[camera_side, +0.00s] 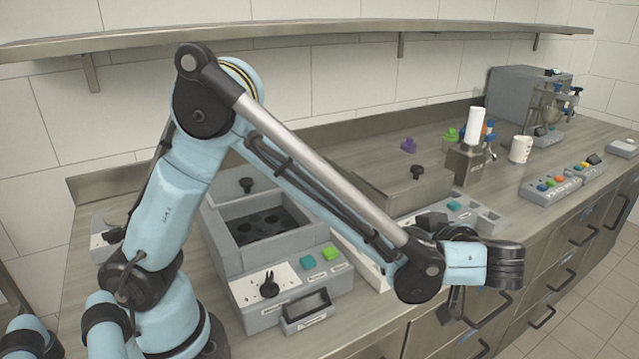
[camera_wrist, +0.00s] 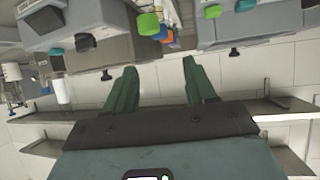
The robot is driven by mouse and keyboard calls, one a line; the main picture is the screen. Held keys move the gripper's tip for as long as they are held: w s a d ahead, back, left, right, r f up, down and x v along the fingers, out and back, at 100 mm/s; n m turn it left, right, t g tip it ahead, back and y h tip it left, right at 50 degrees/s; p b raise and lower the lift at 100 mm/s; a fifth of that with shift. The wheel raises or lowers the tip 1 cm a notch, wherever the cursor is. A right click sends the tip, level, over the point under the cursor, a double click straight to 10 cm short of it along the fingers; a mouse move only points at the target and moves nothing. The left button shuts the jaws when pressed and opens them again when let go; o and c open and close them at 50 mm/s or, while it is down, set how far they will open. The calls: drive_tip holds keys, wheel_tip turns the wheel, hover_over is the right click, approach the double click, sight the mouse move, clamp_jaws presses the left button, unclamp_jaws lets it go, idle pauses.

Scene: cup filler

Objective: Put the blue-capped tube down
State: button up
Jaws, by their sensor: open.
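My gripper (camera_wrist: 160,66) shows in the wrist view with its two green fingers spread apart. Nothing is seen between the fingertips. In the side view the end of my arm hangs over the front edge of the counter at the right, and its fingers are not clear. I cannot make out a blue-capped tube for certain. A small blue thing (camera_wrist: 161,31) shows beyond the fingers in the wrist view, among green and orange pieces. Small blue parts (camera_side: 490,132) also show beside the white cylinder's stand in the side view, too small to identify.
A grey machine with a dark recessed well (camera_side: 263,226) stands on the counter beside my arm. A metal lidded box (camera_side: 400,188), a white cylinder (camera_side: 475,125), a white mug (camera_side: 521,150) and a button box (camera_side: 550,190) stand further right. A shelf (camera_side: 330,31) runs along the wall.

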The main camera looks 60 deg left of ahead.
drive_tip(key=s+a+r+m+t+h, duration=0.1)
drive_tip(key=s+a+m+t+h, duration=0.3)
drive_tip(key=s+a+m+h, duration=0.3)
drive_tip(key=s+m+h, duration=0.1)
drive_tip(key=m+h, duration=0.4)
drive_tip(key=m, duration=0.4)
drive_tip(key=shift+s+t, duration=0.25)
drive_tip(key=shift+t, duration=0.15)
drive_tip(key=shift+a, duration=0.1)
drive_tip(key=shift+c, duration=0.3)
